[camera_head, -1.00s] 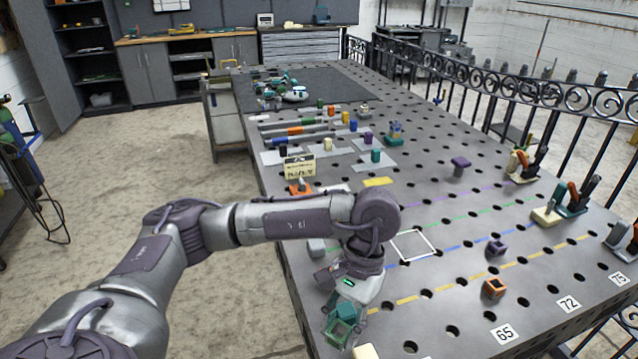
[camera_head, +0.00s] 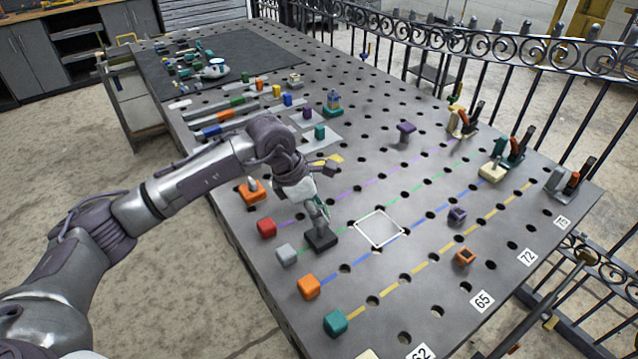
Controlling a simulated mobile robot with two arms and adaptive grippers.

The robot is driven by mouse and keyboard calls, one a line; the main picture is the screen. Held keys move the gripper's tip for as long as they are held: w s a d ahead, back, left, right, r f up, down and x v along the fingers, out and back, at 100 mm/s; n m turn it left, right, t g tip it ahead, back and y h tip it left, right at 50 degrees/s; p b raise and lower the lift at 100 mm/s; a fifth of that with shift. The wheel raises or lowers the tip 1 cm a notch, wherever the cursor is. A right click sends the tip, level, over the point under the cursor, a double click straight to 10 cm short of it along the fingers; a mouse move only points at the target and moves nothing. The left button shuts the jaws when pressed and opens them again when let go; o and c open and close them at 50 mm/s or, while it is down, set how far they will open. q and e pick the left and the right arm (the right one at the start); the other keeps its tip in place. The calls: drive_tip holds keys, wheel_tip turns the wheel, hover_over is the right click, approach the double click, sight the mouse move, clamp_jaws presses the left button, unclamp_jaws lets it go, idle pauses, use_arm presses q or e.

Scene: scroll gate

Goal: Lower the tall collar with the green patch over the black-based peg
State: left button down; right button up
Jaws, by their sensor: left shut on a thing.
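Directly below is the black base (camera_head: 321,239) of a peg, flat on the table. The gripper and the grey piece hide the peg's shaft. I cannot tell whether the collar is around the peg or just above it. My right gripper is not in view.
Red (camera_head: 267,227), grey (camera_head: 286,255), orange (camera_head: 308,286) and teal (camera_head: 335,322) cubes line the table's near left edge. An orange-based piece (camera_head: 252,191) stands behind them. The white square (camera_head: 379,229) is empty.

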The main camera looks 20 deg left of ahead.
use_arm(q)
drive_tip(key=w+n, duration=0.2)
drive_tip(key=w+r+n+t+y, duration=0.1)
drive_tip(key=n, duration=0.1)
drive_tip(key=shift+w+a+r+p, duration=0.1)
drive_tip(key=shift+w+a+p, duration=0.05)
drive_tip(key=shift+a+p, duration=0.2)
drive_tip(key=shift+w+n, duration=0.2)
drive_tip(key=shift+n, duration=0.1)
drive_tip(key=shift+s+f+b, duration=0.1)
drive_tip(key=shift+f+b, duration=0.25)
drive_tip(key=shift+f, duration=0.25)
wheel_tip(320, 180, down, 2)
drive_tip(key=shift+f+b, duration=0.1)
drive_tip(key=shift+b, duration=0.45)
drive_tip(key=shift+f, duration=0.55)
drive_tip(key=shift+f+b, duration=0.15)
drive_tip(key=shift+b, duration=0.15)
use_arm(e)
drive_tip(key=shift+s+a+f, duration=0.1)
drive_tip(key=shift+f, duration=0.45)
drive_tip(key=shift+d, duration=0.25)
use_arm(q)
drive_tip(key=shift+f+b, duration=1.6)
drive_tip(key=shift+f, duration=0.05)
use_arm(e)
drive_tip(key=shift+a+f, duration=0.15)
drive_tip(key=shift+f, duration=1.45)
